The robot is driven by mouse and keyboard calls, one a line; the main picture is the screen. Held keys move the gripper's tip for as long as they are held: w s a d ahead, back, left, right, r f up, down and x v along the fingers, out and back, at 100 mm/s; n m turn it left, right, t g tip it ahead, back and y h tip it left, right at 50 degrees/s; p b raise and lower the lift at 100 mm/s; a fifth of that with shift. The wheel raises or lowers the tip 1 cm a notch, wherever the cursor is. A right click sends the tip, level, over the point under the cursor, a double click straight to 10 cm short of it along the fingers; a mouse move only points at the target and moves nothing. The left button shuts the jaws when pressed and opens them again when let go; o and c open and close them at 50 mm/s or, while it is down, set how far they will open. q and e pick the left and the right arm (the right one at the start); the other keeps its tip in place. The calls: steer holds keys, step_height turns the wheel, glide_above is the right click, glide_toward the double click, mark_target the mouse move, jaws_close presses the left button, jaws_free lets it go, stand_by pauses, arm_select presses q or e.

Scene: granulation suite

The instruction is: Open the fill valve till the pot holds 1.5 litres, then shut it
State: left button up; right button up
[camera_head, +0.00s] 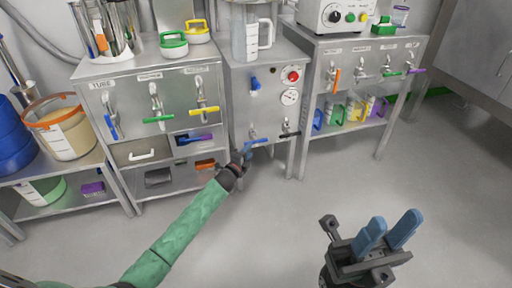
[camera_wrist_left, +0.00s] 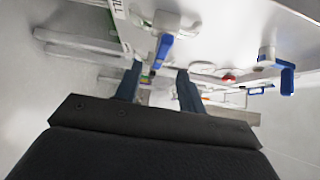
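A clear graduated pot (camera_head: 243,42) stands on top of the middle steel cabinet (camera_head: 240,100); its liquid level is too small to read. On that cabinet's front are an upper blue-handled valve (camera_head: 254,84), a lower valve with a blue lever (camera_head: 258,141) and one with a black lever (camera_head: 291,134). I cannot tell which is the fill valve. My left gripper (camera_head: 247,156) is just below the lower blue lever. In the left wrist view its fingers (camera_wrist_left: 158,88) are apart, with a blue handle (camera_wrist_left: 162,50) beyond the gap. My right gripper (camera_head: 390,232) is open and empty over the floor.
A red button (camera_head: 293,76) and a round gauge (camera_head: 290,97) are on the middle cabinet. Left (camera_head: 150,95) and right (camera_head: 345,70) cabinets carry several coloured-lever valves. A tub with an orange rim (camera_head: 62,128) stands at left. The floor in front is clear.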

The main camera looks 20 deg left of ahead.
mark_target(255, 143)
arm_select(q)
steer(key=shift+w+d+b, duration=0.25)
steer(key=shift+w+b, duration=0.05)
steer(key=shift+w, duration=0.95)
steer(key=shift+w+d+b, duration=0.2)
steer(key=shift+w+b, duration=0.15)
steer(key=shift+w, duration=0.85)
steer(key=shift+w+d+b, duration=0.25)
steer(key=shift+w+b, duration=0.05)
steer(key=shift+w, duration=0.95)
steer(key=shift+c, duration=0.4)
jaws_close()
